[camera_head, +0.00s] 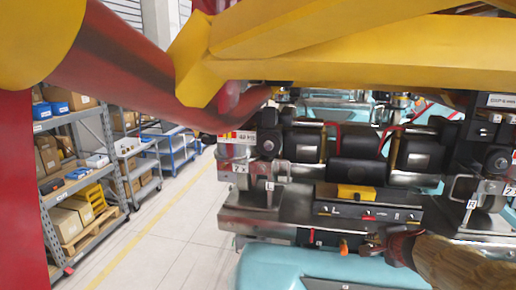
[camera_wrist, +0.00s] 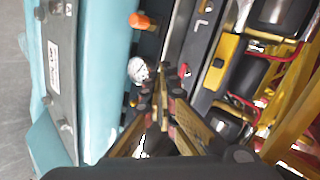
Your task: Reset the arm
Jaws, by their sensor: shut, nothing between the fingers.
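My gripper (camera_head: 372,245) is at the lower right of the head view, in front of the coaster train (camera_head: 355,145) and its lower grey panel. My arm reaches in from the lower right corner. In the wrist view the fingers of my gripper (camera_wrist: 166,80) come together at their tips, shut and empty. They point toward the gap between the teal body (camera_wrist: 95,70) and the dark panel of the train. An orange knob (camera_wrist: 140,21) is close to the fingertips. I cannot tell whether the tips touch anything.
Yellow beams (camera_head: 330,65) and a thick red-brown tube (camera_head: 115,75) cross the upper head view. Metal shelves (camera_head: 108,150) with boxes stand at the left. A pale floor (camera_head: 175,240) with a yellow line lies open between shelves and train.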

